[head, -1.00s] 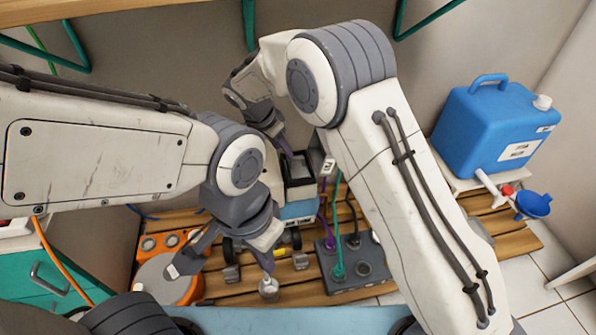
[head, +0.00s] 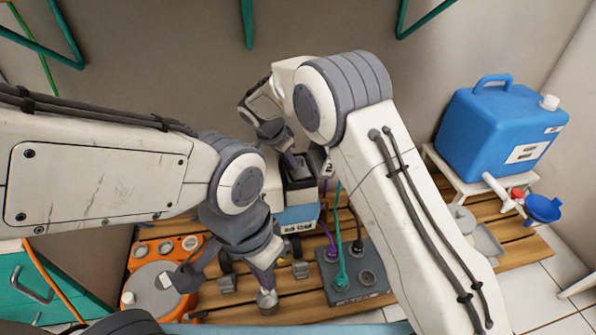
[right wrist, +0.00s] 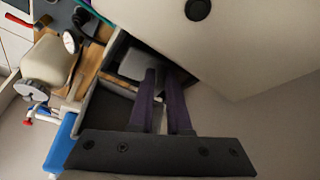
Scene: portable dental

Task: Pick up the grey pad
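A grey, flat-looking piece that may be the grey pad shows inside the dark open-topped box (head: 311,187) at the back of the bench. It also shows in the right wrist view as a grey piece (right wrist: 132,65) beyond my fingers. My right gripper (head: 291,158) points down at this box. In the right wrist view its two purple fingers (right wrist: 161,75) reach over the box with a narrow gap and nothing visible between them. My arms hide part of the box.
An orange unit with a round grey lid (head: 155,287) stands at the left. A grey socket block (head: 352,280) with purple and green hoses lies right of centre. A blue jug (head: 503,125) stands at the right, with a blue funnel (head: 543,208) beside it.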

